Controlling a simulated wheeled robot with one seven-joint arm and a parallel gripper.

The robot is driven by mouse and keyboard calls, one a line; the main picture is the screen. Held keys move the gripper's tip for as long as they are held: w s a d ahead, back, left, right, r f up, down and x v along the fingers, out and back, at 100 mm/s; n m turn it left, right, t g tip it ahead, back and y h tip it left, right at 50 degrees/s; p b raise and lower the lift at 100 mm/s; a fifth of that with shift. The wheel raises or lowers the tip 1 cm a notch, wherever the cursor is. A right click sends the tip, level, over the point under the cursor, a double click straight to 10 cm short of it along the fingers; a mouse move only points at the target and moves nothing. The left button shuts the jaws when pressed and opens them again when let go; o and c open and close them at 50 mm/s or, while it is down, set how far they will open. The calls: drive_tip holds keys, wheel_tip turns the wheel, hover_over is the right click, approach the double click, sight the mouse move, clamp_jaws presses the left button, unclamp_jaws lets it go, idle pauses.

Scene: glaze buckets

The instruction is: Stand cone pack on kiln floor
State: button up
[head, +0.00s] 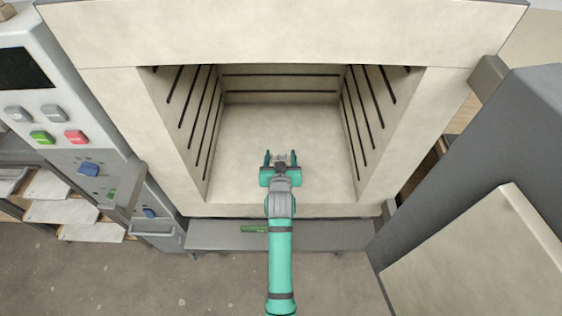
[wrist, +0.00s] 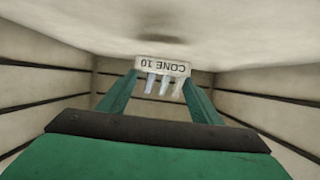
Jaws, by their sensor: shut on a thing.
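The cone pack (wrist: 163,68) is a small pale block marked "CONE 10" with several whitish cones. It is between the fingertips of my gripper (wrist: 160,85) in the wrist view, its lettering upside down in that picture and its cones pointing down the picture. In the head view my green gripper (head: 281,156) is inside the kiln chamber, over the front-middle part of the pale kiln floor (head: 278,125). The gripper is shut on the pack. The pack is hard to make out in the head view, and I cannot tell whether it touches the floor.
Slotted kiln walls (head: 205,120) stand on both sides, with free floor around and behind my gripper. The kiln's door (head: 480,255) is open at the right. A control panel (head: 60,110) is at the left. A green object (head: 254,229) lies on the ledge (head: 330,236) below the opening.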

drive_tip(key=shift+w+d+f, duration=0.1)
drive_tip(key=shift+f, duration=0.8)
drive_tip(key=shift+w+d+f, duration=0.1)
drive_tip(key=shift+f, duration=0.75)
drive_tip(key=shift+s+f, duration=0.1)
drive_tip(key=o, duration=1.1)
drive_tip(key=shift+a, duration=0.1)
